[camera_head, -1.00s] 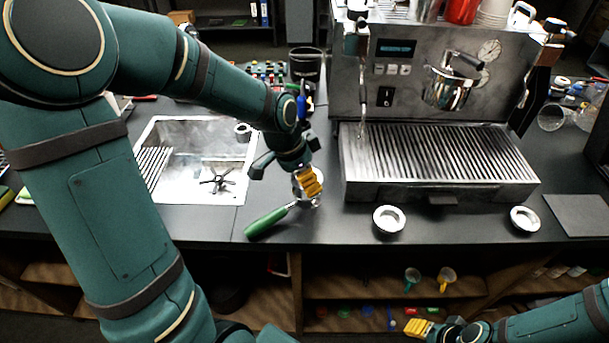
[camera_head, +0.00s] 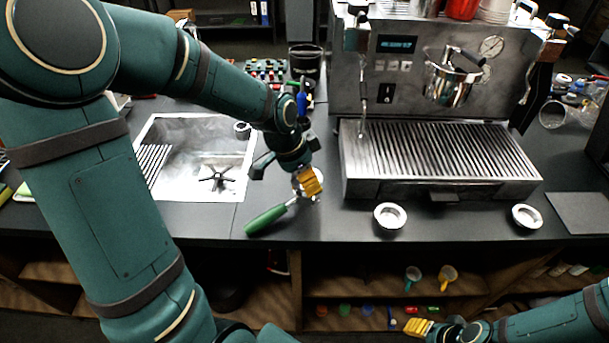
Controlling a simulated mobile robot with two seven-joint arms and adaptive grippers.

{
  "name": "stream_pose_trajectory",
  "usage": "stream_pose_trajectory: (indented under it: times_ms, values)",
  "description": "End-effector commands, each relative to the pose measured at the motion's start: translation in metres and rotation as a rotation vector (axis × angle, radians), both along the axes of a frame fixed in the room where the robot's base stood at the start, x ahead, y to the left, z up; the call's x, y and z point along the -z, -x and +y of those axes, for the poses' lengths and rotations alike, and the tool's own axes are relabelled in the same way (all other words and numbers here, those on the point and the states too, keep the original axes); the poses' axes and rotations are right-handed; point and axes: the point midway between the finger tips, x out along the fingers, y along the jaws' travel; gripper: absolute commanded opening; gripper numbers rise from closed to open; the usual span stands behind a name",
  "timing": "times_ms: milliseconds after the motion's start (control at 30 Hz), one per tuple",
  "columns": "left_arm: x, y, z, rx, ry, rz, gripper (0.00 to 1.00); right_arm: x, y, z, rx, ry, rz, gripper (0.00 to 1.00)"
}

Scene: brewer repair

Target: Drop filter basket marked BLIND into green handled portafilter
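The green handled portafilter (camera_head: 267,220) lies on the counter between the sink and the brewer, its handle toward the front left. My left gripper (camera_head: 309,183), with yellow fingers, is right over its metal head and hides most of it. Whether those fingers are apart or hold something cannot be seen. One round metal filter basket (camera_head: 389,216) sits on the counter in front of the drip tray. A second basket (camera_head: 525,216) sits farther right. No BLIND mark is readable on either. My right gripper (camera_head: 418,326) is low at the bottom edge, in front of the shelves, away from both baskets.
The brewer's drip tray (camera_head: 440,155) stands behind the baskets. A sink (camera_head: 190,130) is at the left. A dark flat mat (camera_head: 580,213) lies at the right. Shelves (camera_head: 350,288) with small cups are below the counter. The front counter strip between the baskets is clear.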

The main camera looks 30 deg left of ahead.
Motion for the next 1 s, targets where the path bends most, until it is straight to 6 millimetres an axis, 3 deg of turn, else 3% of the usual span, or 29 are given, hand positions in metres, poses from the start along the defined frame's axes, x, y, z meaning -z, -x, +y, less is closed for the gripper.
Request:
stream_pose_trajectory:
  times_ms: [1000]
  values:
    - [0.012, 0.000, 0.000, 0.000, 0.000, 0.000, 0.32, 0.009, 0.000, 0.000, 0.000, 0.000, 0.000, 0.47]
